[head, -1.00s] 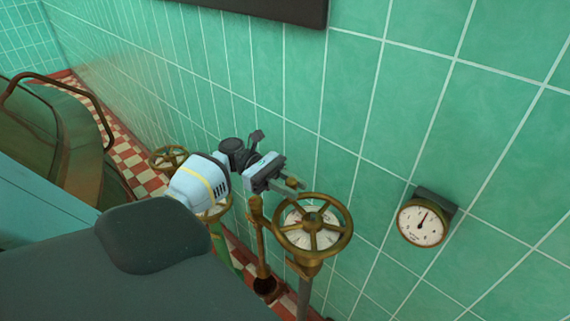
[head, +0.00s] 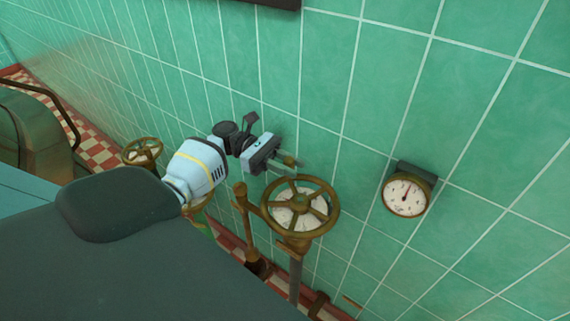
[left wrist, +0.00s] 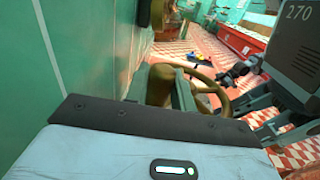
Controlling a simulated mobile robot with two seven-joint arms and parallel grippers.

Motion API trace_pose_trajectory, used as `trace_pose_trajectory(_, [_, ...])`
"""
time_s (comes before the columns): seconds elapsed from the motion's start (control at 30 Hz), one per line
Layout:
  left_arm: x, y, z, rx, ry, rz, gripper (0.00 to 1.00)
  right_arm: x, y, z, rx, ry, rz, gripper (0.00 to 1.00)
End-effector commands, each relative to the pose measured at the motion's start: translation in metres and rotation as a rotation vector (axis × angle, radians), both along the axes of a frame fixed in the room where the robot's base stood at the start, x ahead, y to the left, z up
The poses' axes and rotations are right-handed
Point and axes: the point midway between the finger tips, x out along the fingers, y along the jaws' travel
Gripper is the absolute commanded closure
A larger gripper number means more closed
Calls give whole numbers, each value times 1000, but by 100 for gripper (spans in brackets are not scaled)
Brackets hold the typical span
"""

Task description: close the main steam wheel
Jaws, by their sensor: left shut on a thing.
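The brass hand wheel (head: 330,222) stands on a post near the green wall, with a pale dial (head: 290,218) behind its spokes. I take it for the main steam wheel. My left gripper (head: 285,161) is at its far upper edge, shut on a small brass knob (head: 291,161) that seems to belong to the wheel. In the left wrist view, a brass knob (left wrist: 160,85) stands at the fingers, with the wheel rim (left wrist: 222,100) curving beyond. The fingertips are partly hidden. A dark jointed part (left wrist: 235,73) there may be my right gripper; its jaws are unclear.
A brass lever (head: 242,200) stands just left of the wheel. A smaller brass wheel (head: 142,150) is farther left, behind my arm. A round gauge (head: 405,197) is on the wall at the right. The tiled wall (head: 480,120) is close behind the gripper.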

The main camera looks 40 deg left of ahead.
Motion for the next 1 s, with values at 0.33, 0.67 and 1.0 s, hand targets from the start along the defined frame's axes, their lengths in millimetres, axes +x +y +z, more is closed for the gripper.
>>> trace_pose_trajectory(0.33, [2, -1, 1, -1, -2, 4, 100, 1, 0, 0, -1, -2, 0, 64])
trace_pose_trajectory(0.67, [2, -1, 0, -1, -1, 3, 56, 0, 0, 1, 0, -2, 0, 64])
trace_pose_trajectory(1.0, [1, 7, -2, 0, 2, 3, 56, -6, 0, -3, 1, 11, 0, 64])
